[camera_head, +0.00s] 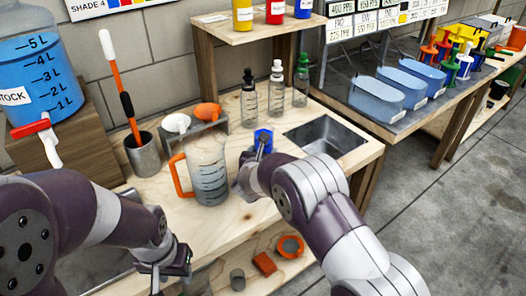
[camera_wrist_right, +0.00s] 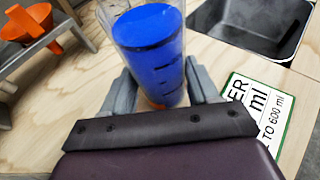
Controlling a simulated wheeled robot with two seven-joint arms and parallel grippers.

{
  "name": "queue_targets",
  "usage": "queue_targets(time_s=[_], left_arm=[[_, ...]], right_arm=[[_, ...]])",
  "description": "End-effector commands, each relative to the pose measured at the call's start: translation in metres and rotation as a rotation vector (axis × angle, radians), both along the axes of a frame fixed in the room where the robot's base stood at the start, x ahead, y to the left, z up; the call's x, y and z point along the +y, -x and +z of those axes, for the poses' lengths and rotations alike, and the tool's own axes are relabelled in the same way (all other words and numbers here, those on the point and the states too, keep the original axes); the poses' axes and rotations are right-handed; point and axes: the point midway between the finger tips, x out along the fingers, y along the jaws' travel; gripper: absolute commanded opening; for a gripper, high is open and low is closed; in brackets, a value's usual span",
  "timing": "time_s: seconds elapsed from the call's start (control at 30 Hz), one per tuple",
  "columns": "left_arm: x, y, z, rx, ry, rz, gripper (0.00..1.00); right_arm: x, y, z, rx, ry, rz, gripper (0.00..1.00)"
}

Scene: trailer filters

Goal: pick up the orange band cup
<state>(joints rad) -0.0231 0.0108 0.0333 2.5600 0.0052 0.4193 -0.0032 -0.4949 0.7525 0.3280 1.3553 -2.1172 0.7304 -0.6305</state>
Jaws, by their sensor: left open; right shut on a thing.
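A small clear cup with blue contents (camera_head: 263,138) is on the wooden bench in front of the dropper bottles. In the right wrist view the blue cup (camera_wrist_right: 150,50) stands between my right fingers, with a bit of orange low on it, which may be its band. My right gripper (camera_head: 254,160) is shut on this cup; its fingers (camera_wrist_right: 160,95) touch the cup's sides. Whether the cup is lifted I cannot tell. My left gripper (camera_head: 168,268) is open and empty at the bench's front edge.
A clear jug with an orange handle (camera_head: 208,175) stands just left of the cup. A sunken basin (camera_head: 325,137) lies to the right. Dropper bottles (camera_head: 275,90) and a rack with funnels (camera_head: 205,118) stand behind. A printed card (camera_wrist_right: 262,105) lies beside the right gripper.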

Motion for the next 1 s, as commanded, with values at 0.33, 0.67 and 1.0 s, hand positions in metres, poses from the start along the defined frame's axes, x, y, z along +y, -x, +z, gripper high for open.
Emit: queue_targets(time_s=[0.33, 0.67, 1.0], left_arm=[[0.0, 0.0, 0.001, 0.0, 0.0, 0.0, 0.43], [0.0, 0.0, 0.003, 0.0, 0.0, 0.0, 0.43], [0.0, 0.0, -0.001, 0.0, 0.0, 0.0, 0.43]], right_arm=[[0.0, 0.0, 0.015, -0.001, -0.002, -0.001, 0.18], [0.0, 0.0, 0.04, -0.002, -0.001, 0.0, 0.18], [-0.025, 0.004, 0.055, -0.002, -0.001, -0.002, 0.18]])
